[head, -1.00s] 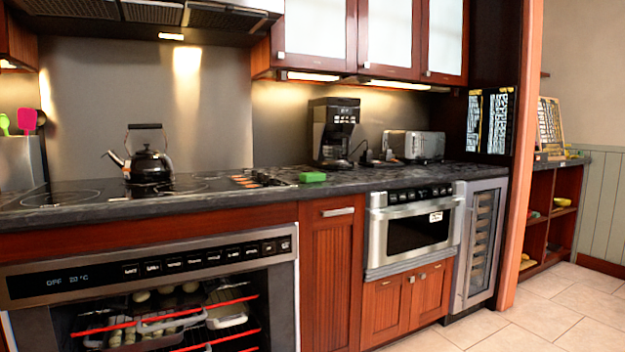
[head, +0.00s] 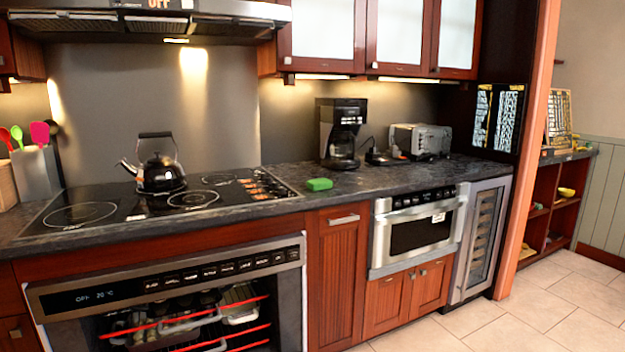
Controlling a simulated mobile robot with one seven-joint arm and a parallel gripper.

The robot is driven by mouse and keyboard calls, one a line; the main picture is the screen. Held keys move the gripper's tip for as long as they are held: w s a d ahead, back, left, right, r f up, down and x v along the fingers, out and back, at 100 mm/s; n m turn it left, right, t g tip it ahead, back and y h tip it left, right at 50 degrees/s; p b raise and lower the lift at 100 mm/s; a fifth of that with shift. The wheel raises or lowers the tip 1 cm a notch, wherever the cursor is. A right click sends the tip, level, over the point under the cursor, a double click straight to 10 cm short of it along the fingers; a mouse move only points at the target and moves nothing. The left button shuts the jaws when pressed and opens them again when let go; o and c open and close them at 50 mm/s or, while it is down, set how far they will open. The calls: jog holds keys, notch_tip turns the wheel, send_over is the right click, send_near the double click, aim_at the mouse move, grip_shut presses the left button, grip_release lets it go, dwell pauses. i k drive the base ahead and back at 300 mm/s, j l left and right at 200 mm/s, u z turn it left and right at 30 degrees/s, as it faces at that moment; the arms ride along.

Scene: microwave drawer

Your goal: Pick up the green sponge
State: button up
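The green sponge (head: 319,184) lies flat on the dark stone countertop (head: 350,181), just right of the cooktop and near the counter's front part. Nothing covers it in the head view. My gripper is not in view.
A black kettle (head: 160,173) stands on the cooktop (head: 120,212). A coffee maker (head: 340,133) and a toaster (head: 420,140) stand behind and right of the sponge. Below are the oven (head: 180,290) and the microwave drawer (head: 415,233), both closed. Tiled floor (head: 560,300) is free at right.

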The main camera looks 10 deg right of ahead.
aim_at(315, 185)
jog(key=i+l+u, duration=0.15)
jog(key=u, duration=0.2)
jog(key=i+l+u, duration=0.1)
jog(key=l+u, duration=0.25)
jog(key=i+l+u, duration=0.15)
jog(key=l, duration=0.35)
jog(key=l+u, duration=0.2)
jog(key=l, duration=0.3)
jog(key=i+l+u, duration=0.1)
jog(key=l, duration=0.6)
jog(key=i+l, duration=0.1)
jog(key=l, duration=0.55)
jog(key=i+l+u, duration=0.15)
jog(key=l, duration=0.55)
jog(key=i+l, duration=0.1)
jog(key=l, duration=2)
jog(key=i+l, duration=0.3)
jog(key=i, duration=0.7)
